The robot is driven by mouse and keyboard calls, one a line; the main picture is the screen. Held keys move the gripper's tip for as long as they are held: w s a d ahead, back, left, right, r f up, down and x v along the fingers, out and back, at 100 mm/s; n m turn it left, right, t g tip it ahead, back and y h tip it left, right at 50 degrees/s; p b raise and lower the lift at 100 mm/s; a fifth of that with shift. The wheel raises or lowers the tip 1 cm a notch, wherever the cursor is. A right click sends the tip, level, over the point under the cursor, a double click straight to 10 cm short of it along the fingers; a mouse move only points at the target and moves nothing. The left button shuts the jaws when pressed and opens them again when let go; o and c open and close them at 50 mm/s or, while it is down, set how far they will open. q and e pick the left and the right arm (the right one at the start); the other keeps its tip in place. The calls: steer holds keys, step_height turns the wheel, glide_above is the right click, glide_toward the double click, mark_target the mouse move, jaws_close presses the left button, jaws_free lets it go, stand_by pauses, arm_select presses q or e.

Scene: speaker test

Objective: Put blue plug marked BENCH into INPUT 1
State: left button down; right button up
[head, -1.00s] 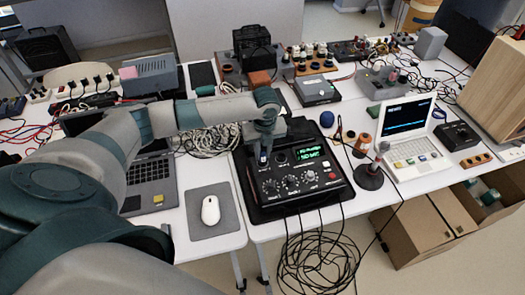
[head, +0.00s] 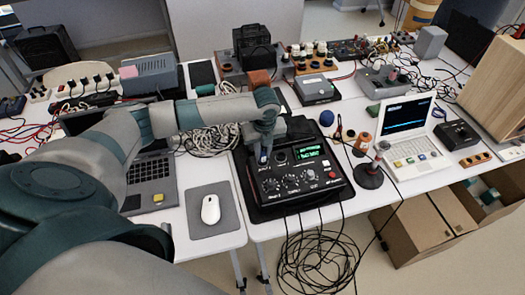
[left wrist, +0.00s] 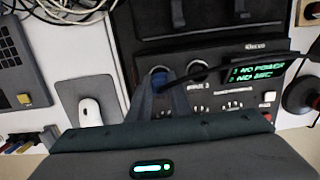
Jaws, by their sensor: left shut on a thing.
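The black amplifier box (head: 325,182) stands on the table with knobs, jacks and a green display. In the left wrist view its display (left wrist: 250,72) reads "1 NO POWER" and "2 NO MIC". My left gripper (head: 264,157) is over the left side of the panel, pointing down. It is shut on the blue plug (left wrist: 162,80), which is mostly hidden between the fingers. The plug's tip is at or just above a round socket (left wrist: 158,69) at the panel's upper left. I cannot tell whether it is inside. The BENCH marking is not readable. My right gripper is out of view.
A mouse on a grey pad (head: 214,212) lies left of the amplifier. Black cables (head: 315,258) hang off the front edge.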

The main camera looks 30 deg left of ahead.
arm_select(q)
steer(key=c, duration=1.5)
jaws_free()
steer(key=shift+c, duration=0.2)
steer(key=shift+r, duration=0.15)
steer(key=shift+d+r, duration=0.1)
steer(key=shift+r, duration=0.5)
step_height(320, 180, up, 16)
steer(key=s+d+b, duration=0.1)
steer(key=b, duration=0.3)
steer(key=shift+s+d, duration=0.2)
steer(key=shift+d+f, duration=0.1)
steer(key=shift+f, duration=0.1)
